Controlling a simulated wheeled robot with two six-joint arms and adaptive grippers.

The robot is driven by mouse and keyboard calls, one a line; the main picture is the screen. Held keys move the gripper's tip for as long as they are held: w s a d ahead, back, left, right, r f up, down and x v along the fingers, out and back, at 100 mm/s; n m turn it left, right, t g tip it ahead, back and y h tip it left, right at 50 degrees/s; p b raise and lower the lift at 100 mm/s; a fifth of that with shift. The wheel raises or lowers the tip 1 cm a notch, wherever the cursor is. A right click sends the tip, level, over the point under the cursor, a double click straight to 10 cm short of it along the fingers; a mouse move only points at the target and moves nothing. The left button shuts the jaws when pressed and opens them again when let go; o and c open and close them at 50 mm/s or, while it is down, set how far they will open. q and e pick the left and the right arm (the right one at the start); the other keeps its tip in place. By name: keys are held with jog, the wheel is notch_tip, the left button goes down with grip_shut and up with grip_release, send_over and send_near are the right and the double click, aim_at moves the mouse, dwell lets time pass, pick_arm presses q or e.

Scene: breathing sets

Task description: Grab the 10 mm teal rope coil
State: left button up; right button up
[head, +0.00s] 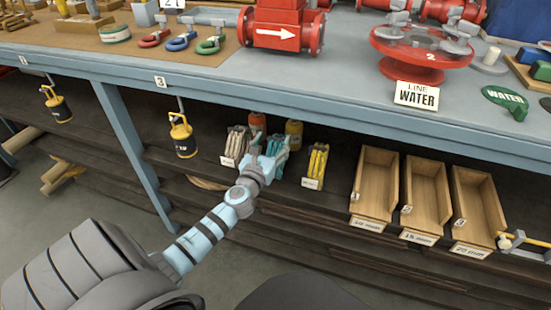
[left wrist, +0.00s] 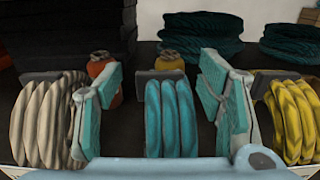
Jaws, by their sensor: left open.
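The teal rope coil (head: 281,147) stands on the lower shelf between a beige coil (head: 236,145) and a yellow coil (head: 317,165). My left gripper (head: 265,163) is in front of it, and hides part of it and its label in the head view. In the left wrist view the teal coil (left wrist: 170,118) shows upright between the two spread fingers of the open gripper (left wrist: 163,100). The left finger is near the beige coil (left wrist: 48,118) and the right finger near the yellow coil (left wrist: 295,118). I cannot tell any coil's thickness. My right gripper is not in view.
Orange (head: 257,121) and yellow (head: 294,131) containers stand behind the coils. Three wooden trays (head: 374,184) with size labels stand to the right. The blue bench edge (head: 330,116) runs above the shelf. Yellow-black devices (head: 182,136) hang at left.

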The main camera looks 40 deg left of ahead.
aim_at(276, 136)
pick_arm(q)
jog(key=x, duration=0.3)
jog(key=shift+f, duration=0.25)
jog(key=shift+r, duration=0.1)
jog(key=shift+c, duration=1.2)
grip_shut()
pick_arm(e)
jog(key=shift+w+a+f, duration=0.15)
jog(key=shift+w+f, duration=0.1)
jog(key=shift+w, duration=0.45)
